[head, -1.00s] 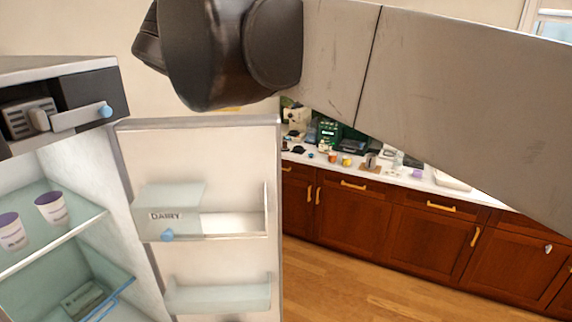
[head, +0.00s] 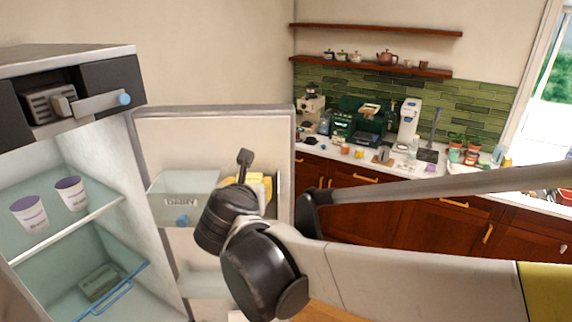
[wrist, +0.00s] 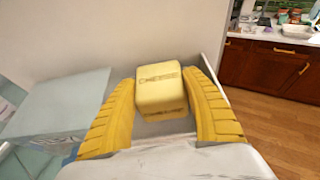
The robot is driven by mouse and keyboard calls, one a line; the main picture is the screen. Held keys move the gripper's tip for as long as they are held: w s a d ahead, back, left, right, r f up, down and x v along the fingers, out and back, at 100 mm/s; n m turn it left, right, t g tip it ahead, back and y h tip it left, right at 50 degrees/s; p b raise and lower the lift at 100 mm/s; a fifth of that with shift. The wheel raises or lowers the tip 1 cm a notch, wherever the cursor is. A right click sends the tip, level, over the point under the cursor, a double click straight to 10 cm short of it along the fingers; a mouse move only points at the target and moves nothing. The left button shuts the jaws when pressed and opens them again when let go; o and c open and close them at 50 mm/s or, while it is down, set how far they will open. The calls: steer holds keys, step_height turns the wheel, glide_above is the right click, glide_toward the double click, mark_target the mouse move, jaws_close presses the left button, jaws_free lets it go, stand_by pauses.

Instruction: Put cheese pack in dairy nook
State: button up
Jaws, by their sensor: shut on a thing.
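The cheese pack (wrist: 159,88), a pale yellow block lettered CHEESE, sits between the yellow fingers of my gripper (head: 258,186) in the wrist view. My gripper is shut on it, over the open part of the fridge door shelf, just right of the dairy nook. The dairy nook (head: 180,200) is a pale translucent box with a DAIRY label and a blue knob on the inside of the open fridge door. It also shows at the left of the wrist view (wrist: 55,105). My wrist hides part of the shelf in the head view.
The fridge door (head: 215,135) stands open. Inside the fridge are two white cups (head: 70,193) on a glass shelf and a drawer with a blue handle (head: 110,291). A cluttered counter (head: 400,168) over wooden cabinets is behind, right.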

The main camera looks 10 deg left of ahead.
step_height(320, 180, down, 4)
steer(key=shift+r, duration=0.2)
steer(key=o, duration=1.3)
steer(key=shift+f, duration=0.1)
steer(key=shift+o, duration=0.2)
